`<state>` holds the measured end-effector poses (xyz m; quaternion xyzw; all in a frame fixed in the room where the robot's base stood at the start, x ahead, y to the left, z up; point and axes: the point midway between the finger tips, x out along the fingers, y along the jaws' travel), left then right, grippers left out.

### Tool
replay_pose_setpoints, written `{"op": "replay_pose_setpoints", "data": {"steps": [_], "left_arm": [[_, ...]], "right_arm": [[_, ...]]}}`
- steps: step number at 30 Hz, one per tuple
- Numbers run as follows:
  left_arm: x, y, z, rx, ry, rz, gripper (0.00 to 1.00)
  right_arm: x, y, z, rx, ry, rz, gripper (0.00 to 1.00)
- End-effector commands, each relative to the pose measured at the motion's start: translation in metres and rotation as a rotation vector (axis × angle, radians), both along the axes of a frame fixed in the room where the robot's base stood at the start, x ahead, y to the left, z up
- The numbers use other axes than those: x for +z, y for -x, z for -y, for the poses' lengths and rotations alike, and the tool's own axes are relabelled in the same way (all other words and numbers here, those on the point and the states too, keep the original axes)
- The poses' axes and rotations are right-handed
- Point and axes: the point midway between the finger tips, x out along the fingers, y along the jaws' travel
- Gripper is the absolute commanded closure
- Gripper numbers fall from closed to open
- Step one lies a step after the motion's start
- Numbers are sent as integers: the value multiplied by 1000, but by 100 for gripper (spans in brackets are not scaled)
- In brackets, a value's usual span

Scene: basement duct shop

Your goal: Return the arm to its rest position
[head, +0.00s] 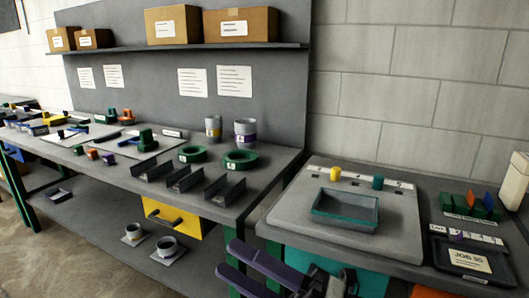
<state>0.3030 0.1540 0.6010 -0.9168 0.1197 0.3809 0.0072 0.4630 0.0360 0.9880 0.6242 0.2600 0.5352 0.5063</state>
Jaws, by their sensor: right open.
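My right gripper (227,257) shows at the bottom middle, with two purple fingers pointing left. Its fingers are apart with nothing seen between them. It is in front of the benches, below the top of the long grey bench and left of the right-hand bench's front. The rest of that arm is mostly cut off by the bottom edge. My left gripper is not in view.
The long grey bench (100,182) carries green rings (240,160), grey channels (184,180) and cups (245,132). A yellow drawer (172,217) is below. The right bench holds a teal-edged tray (345,225) and a dark job tray (504,270). Open floor (30,260) lies left.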

Motion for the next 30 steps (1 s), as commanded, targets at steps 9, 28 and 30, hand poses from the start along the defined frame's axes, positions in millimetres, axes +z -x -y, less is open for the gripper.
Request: {"op": "replay_pose_setpoints", "data": {"steps": [9, 28, 30], "left_arm": [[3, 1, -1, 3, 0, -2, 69], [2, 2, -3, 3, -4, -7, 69], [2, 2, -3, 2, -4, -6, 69]], "right_arm": [[-179, -20, 113, -467, -445, -1051, 53], [-384, 161, 193, -918, -754, -1994, 53], [-384, 161, 193, -918, -754, -1994, 53]]}}
